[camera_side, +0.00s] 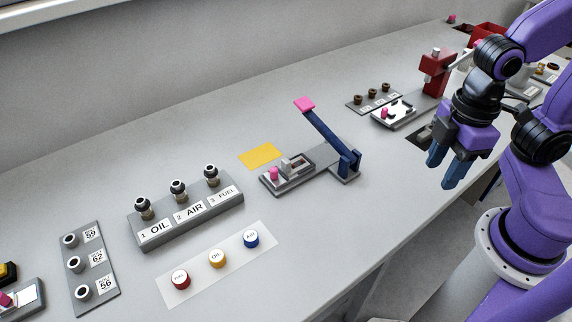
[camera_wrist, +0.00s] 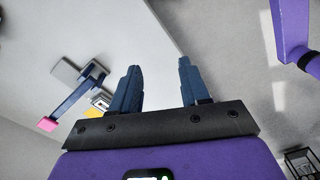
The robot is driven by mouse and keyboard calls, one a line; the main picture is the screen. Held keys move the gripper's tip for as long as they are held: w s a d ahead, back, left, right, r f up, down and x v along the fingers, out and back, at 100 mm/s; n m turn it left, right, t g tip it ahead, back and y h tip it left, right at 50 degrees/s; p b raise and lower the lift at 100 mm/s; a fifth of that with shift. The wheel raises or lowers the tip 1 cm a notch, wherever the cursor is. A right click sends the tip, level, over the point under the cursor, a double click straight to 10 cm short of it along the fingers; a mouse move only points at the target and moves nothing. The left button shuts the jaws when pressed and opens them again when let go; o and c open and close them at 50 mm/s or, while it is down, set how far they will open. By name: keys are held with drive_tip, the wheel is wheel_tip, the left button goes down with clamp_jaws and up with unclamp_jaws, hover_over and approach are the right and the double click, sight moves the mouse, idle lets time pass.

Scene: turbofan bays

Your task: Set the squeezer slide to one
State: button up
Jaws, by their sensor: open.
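A device with a raised dark blue lever (camera_side: 328,137) ending in a pink pad (camera_side: 304,104) stands on a grey base (camera_side: 345,160) mid-bench; I take it as the squeezer. A small block with a pink knob (camera_side: 273,174) sits at the base's left end, beside a raised slotted part (camera_side: 295,166). Any slide marks are too small to read. In the wrist view the lever (camera_wrist: 75,95) and its pink pad (camera_wrist: 47,124) show at the left. My gripper (camera_side: 446,175) is open and empty, to the right of the squeezer and apart from it; its fingers also show in the wrist view (camera_wrist: 158,90).
A yellow patch (camera_side: 258,156) lies behind the squeezer. A rack labelled OIL, AIR, FUEL (camera_side: 188,212) and a white strip with coloured caps (camera_side: 217,262) are to the left. A red device (camera_side: 435,72) and a small pink-knobbed panel (camera_side: 397,113) stand behind right. Bench front is clear.

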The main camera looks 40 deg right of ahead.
drive_tip(key=w+a+r+n, duration=0.2)
drive_tip(key=w+a, duration=0.4)
drive_tip(key=w, duration=0.2)
drive_tip(key=w+a+r+n, duration=0.1)
drive_tip(key=w+a+n, duration=0.1)
drive_tip(key=w+a, duration=0.45)
drive_tip(key=n, duration=0.4)
hover_over(274, 168)
wheel_tip(274, 168, down, 17)
drive_tip(key=shift+f, duration=0.2)
clamp_jaws()
